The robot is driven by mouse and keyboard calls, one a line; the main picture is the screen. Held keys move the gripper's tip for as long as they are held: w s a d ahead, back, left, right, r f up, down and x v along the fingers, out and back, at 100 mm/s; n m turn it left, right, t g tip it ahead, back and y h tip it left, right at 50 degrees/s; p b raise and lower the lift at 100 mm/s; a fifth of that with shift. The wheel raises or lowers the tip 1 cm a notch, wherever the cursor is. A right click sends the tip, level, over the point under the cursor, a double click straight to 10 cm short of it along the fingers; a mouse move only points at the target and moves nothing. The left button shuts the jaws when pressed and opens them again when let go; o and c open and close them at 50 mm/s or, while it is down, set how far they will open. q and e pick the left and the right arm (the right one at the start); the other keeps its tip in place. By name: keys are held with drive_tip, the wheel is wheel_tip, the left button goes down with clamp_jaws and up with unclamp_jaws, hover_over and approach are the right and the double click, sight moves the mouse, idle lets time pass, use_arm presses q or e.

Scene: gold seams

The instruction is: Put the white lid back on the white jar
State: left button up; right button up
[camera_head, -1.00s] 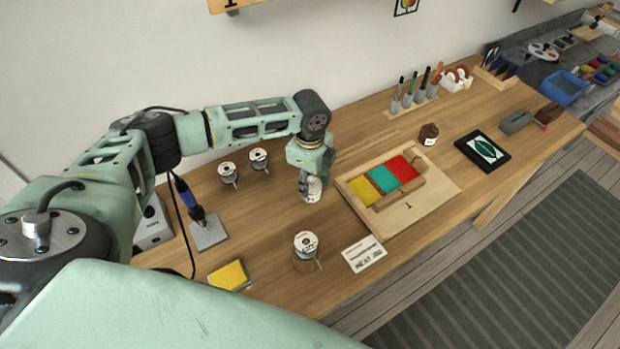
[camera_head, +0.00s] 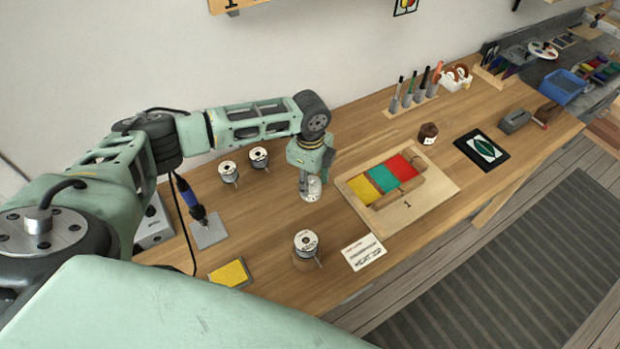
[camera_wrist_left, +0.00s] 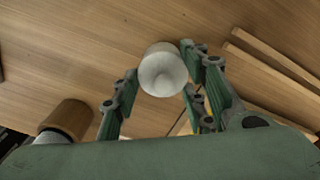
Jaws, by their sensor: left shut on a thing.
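My left gripper (camera_head: 308,184) points down over the bench, left of the wooden tray. It is shut on a small white round thing (camera_head: 314,190), which looks like the white lid. The border between lid and jar is not clear, so I cannot tell whether the lid is seated. My right gripper is not in view.
A wooden tray (camera_head: 411,210) with coloured panels lies just right of the gripper. Two spools (camera_head: 258,158) stand behind left.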

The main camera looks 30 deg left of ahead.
use_arm(q)
drive_tip(key=shift+s+f+p, duration=0.1)
drive_tip(key=shift+p, duration=0.2)
idle(0.6)
drive_tip(key=shift+d, duration=0.1)
drive_tip(key=o, duration=1)
drive_tip(key=o, duration=0.5)
